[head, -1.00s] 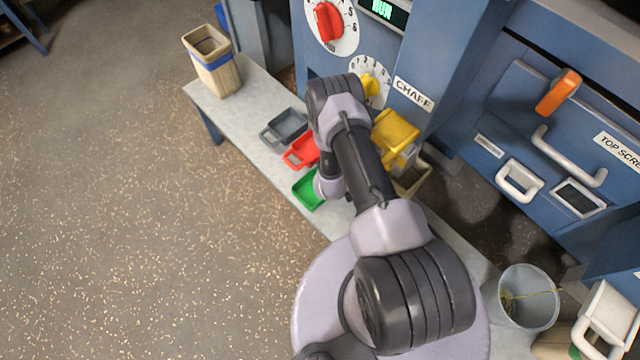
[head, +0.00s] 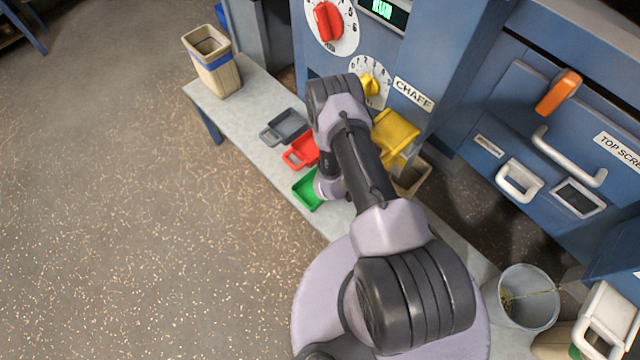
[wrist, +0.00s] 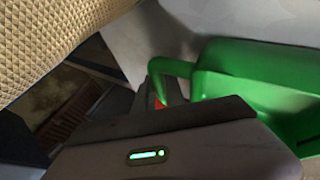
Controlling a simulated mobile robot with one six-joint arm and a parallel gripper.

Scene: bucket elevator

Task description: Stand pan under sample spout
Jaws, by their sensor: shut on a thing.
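A green pan (head: 306,190) is at the front edge of the grey bench, beside a red pan. In the wrist view the green pan (wrist: 262,82) fills the right side, with its handle reaching left to my gripper (wrist: 160,98). My gripper is shut on the green pan at its handle. In the head view my arm hides the jaws and part of the pan. I cannot tell whether the pan touches the bench. A yellow chute (head: 396,130), which may be the sample spout, sticks out of the blue machine below the CHAFF label, right of my arm.
The red pan (head: 303,152) and a grey pan (head: 284,127) stand farther back on the bench (head: 255,105). A tan bin (head: 216,75) stands at its far end. A box (head: 411,180) is under the yellow chute. A grey bucket (head: 527,298) is at lower right. The left floor is clear.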

